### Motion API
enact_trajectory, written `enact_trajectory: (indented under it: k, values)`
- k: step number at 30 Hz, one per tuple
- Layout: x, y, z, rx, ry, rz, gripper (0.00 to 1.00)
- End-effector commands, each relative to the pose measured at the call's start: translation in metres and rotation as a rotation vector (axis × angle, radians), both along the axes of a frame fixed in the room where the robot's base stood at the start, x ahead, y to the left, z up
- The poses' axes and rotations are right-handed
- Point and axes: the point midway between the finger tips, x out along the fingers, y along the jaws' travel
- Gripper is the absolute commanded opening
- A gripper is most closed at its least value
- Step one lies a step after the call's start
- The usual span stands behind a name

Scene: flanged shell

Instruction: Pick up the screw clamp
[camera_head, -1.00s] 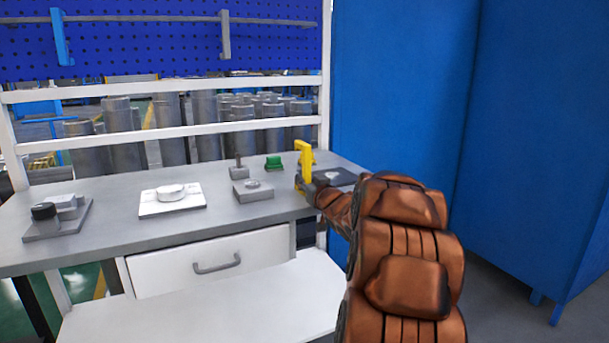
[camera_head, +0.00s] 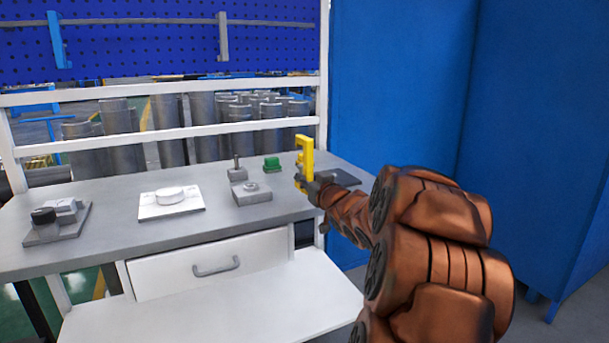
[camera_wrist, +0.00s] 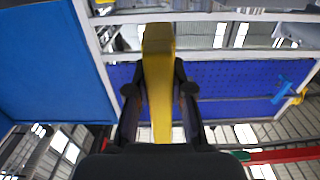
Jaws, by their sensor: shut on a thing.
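The yellow screw clamp (camera_head: 307,158) is upright at the right end of the workbench in the head view. My gripper (camera_head: 312,186) is at its lower part, on the right side of it. In the wrist view the clamp (camera_wrist: 159,80) stands between the two dark fingers of my gripper (camera_wrist: 160,95), which are shut on it. Whether the clamp's lower end is clear of the bench top is hard to tell. My arm hides part of the bench behind the gripper.
The workbench (camera_head: 110,227) carries a grey block (camera_head: 252,192), a small post on a base (camera_head: 237,172), a green part (camera_head: 272,164), a white plate with a round part (camera_head: 172,201) and a dark-knobbed fixture (camera_head: 57,220). A blue cabinet (camera_head: 400,90) stands right.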

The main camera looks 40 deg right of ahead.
Motion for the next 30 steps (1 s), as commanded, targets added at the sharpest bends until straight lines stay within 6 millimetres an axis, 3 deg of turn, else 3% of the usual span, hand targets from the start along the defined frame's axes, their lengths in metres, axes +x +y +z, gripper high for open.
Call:
enact_trajectory:
  k: [6, 15, 30]
  values:
    - [-0.035, 0.023, 0.008, -0.002, -0.005, -0.003, 0.00]
    - [-0.070, 0.046, 0.013, -0.005, -0.007, -0.003, 0.00]
    - [-0.083, 0.058, 0.012, -0.003, -0.005, 0.000, 0.00]
